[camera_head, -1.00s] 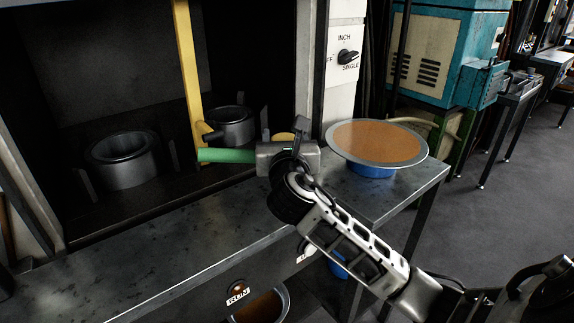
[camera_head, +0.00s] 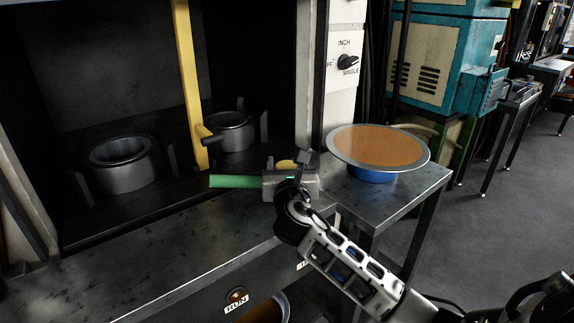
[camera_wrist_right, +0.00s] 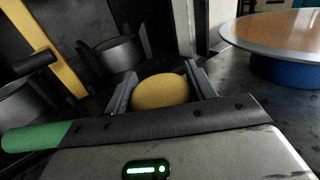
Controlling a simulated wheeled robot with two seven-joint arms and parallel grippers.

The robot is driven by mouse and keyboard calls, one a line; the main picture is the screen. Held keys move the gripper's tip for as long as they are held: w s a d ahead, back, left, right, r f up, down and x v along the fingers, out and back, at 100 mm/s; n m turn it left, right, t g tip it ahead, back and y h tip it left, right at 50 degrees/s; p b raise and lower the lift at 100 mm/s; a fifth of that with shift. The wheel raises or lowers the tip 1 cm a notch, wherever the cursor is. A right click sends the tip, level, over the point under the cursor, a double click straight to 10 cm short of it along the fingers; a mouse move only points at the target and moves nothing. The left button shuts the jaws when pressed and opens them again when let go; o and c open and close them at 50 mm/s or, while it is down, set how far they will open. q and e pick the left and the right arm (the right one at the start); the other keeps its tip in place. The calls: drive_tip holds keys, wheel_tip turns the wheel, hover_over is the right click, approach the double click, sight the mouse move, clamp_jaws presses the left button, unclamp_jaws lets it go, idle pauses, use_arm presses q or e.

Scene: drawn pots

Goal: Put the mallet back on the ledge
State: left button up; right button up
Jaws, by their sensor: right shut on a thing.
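The mallet shows as a green cylindrical part (camera_head: 235,181) sticking out to the left of my right gripper and a yellow rounded part (camera_wrist_right: 160,92) between its fingers. My right gripper (camera_head: 290,162) is shut on the mallet, in front of the press opening near the bench's right part. In the right wrist view the green part (camera_wrist_right: 32,138) shows at the left; the gripper body hides the middle of the mallet. I take the grey metal shelf (camera_head: 150,245) along the press front as the ledge. I cannot tell how high above it the mallet is. My left gripper is not in view.
A wide pan (camera_head: 340,160) with orange-brown contents stands on a blue base at the right end of the bench. A yellow upright bar (camera_head: 190,80) and two dark metal pots (camera_head: 122,175) are inside the opening. The shelf's left stretch is mostly clear.

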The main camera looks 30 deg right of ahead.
drive_tip(key=o, duration=1.2)
drive_tip(key=shift+f, duration=0.1)
drive_tip(key=shift+o, duration=0.2)
drive_tip(key=shift+s+r, duration=0.1)
drive_tip(key=shift+r, duration=0.1)
drive_tip(key=v, duration=1.1)
drive_tip(key=shift+s+a, duration=0.2)
drive_tip(key=shift+s, duration=0.15)
